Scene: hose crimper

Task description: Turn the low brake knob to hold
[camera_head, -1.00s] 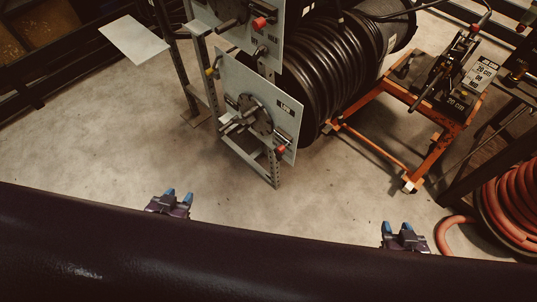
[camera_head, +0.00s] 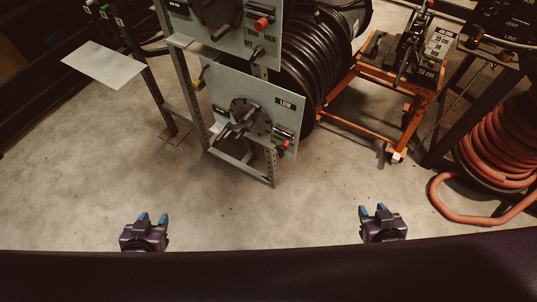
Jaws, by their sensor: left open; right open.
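The low brake panel (camera_head: 223,93) is a grey plate labelled LOW on the metal frame. On it is a round dark disc with a crank handle (camera_head: 238,128). A small red knob (camera_head: 286,145) sits at the panel's lower right edge; its setting is too small to read. My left gripper (camera_head: 153,218) is open and empty over the floor, below and left of the panel. My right gripper (camera_head: 373,210) is open and empty over the floor, below and right of it. Both are well apart from the panel.
An upper panel with another red knob (camera_head: 262,24) is above the low one. A black hose reel (camera_head: 315,60) is behind. An orange cart (camera_head: 405,130) and a coiled red hose (camera_head: 490,150) stand to the right. A flat plate (camera_head: 103,65) juts out at left. The front floor is clear.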

